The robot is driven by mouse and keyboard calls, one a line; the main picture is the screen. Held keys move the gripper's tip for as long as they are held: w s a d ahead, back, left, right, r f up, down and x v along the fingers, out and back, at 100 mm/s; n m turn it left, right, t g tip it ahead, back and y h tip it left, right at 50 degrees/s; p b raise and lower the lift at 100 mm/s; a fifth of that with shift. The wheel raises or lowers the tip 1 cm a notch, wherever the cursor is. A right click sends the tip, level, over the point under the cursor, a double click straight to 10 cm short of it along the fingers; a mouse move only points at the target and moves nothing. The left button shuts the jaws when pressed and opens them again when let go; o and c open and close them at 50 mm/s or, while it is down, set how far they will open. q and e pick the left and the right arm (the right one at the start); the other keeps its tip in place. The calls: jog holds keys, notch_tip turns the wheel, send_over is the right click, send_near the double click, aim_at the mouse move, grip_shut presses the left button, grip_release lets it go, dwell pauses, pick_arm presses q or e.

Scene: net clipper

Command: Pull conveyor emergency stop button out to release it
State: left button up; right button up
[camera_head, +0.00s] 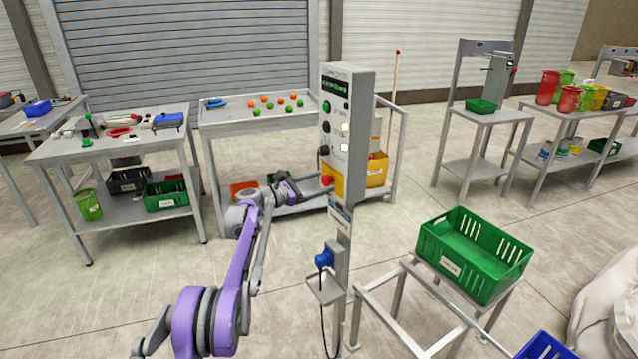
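The red emergency stop button (327,180) sits low on the left side of the front of the grey control box (345,110), which stands upright on a post. My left arm comes up from the bottom left, and my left gripper (312,190) is at the button's height, just left of it. The fingertips are close to the button. I cannot tell whether they touch it or how far apart they are. My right gripper is not in view.
A blue plug (324,259) and a small shelf (325,290) are lower on the post. A green crate (475,254) rests on a metal frame at right. Behind stands a table (225,118) with coloured balls. Open floor lies left of the post.

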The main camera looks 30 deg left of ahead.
pick_arm(q)
grip_shut()
